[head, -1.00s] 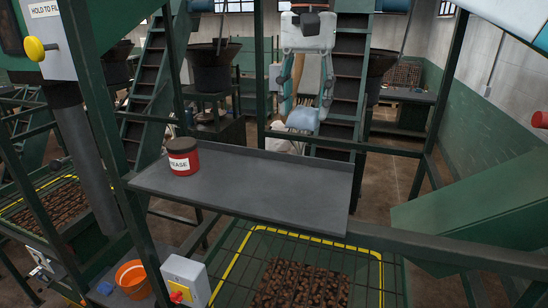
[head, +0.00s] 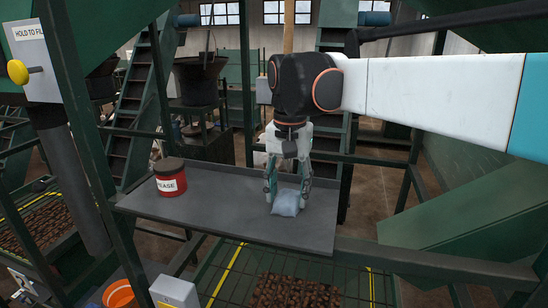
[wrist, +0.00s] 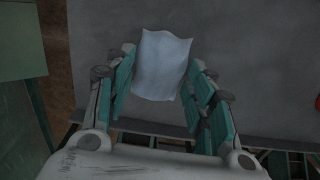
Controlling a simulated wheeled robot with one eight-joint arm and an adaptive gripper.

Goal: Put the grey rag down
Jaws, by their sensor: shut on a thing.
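The rag (head: 287,202), pale blue-grey and folded into a small pad, is between my gripper's fingers at the right part of the dark grey shelf (head: 225,222). My gripper (head: 287,195) points down and is shut on the rag. In the wrist view the rag (wrist: 161,64) spans the gap between the two teal-padded fingers (wrist: 160,85), with the shelf surface (wrist: 240,60) behind it. The rag is at or just above the shelf; I cannot tell whether it touches.
A red grease tin (head: 170,178) with a dark lid stands at the shelf's left end. Green frame posts (head: 83,130) rise at the left. A yellow-edged grate with brown lumps (head: 295,293) lies below. The shelf between tin and rag is clear.

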